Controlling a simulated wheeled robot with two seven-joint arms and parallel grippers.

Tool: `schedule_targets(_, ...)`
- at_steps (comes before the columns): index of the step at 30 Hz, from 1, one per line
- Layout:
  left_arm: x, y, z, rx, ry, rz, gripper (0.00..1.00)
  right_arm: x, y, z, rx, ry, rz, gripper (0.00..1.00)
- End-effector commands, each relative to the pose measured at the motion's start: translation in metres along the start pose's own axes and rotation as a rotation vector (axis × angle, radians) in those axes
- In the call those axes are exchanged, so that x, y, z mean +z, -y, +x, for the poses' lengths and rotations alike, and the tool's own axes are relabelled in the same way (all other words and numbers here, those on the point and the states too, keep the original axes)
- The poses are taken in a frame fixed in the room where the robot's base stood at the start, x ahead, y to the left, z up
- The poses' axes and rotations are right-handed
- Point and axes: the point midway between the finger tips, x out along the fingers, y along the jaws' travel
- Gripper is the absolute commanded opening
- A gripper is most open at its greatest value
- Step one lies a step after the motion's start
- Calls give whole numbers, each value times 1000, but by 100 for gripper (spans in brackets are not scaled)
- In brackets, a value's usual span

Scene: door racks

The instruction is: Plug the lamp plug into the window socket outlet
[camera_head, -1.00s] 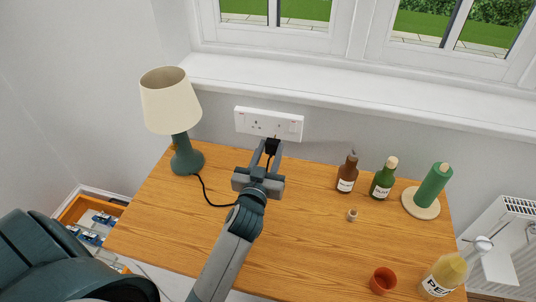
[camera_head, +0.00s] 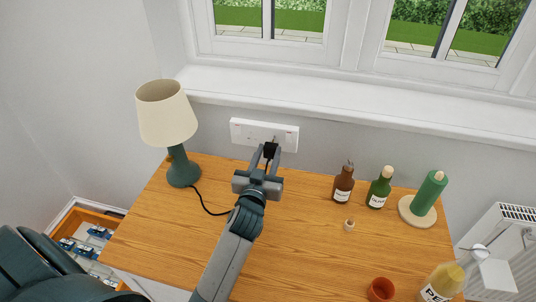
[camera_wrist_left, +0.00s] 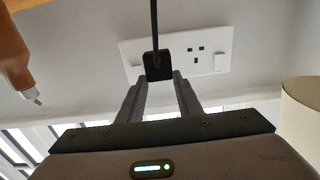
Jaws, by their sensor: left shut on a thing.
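The white double socket outlet (camera_head: 249,131) is on the wall below the window sill. In the left wrist view the outlet (camera_wrist_left: 226,44) shows one free set of holes beside the plug. The black lamp plug (camera_head: 270,150) is between the fingertips of my left gripper (camera_head: 269,160). In the left wrist view the plug (camera_wrist_left: 158,66) overlaps the outlet's other half, hiding its holes. I cannot tell whether the plug touches the outlet face. The lamp (camera_head: 167,115) stands upright at the table's left back, its dark cord running toward the gripper. My right gripper is not in view.
The sill (camera_head: 340,103) juts above the outlet.

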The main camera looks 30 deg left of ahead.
Motion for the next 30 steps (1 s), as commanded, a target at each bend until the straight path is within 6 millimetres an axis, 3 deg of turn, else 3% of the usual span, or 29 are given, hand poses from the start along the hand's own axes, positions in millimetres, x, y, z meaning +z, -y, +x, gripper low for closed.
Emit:
schedule_targets(19, 0, 0, 0, 0, -1, 0, 5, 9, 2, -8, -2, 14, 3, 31)
schedule_targets(30, -1, 0, 0, 0, 0, 0, 5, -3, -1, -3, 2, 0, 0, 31)
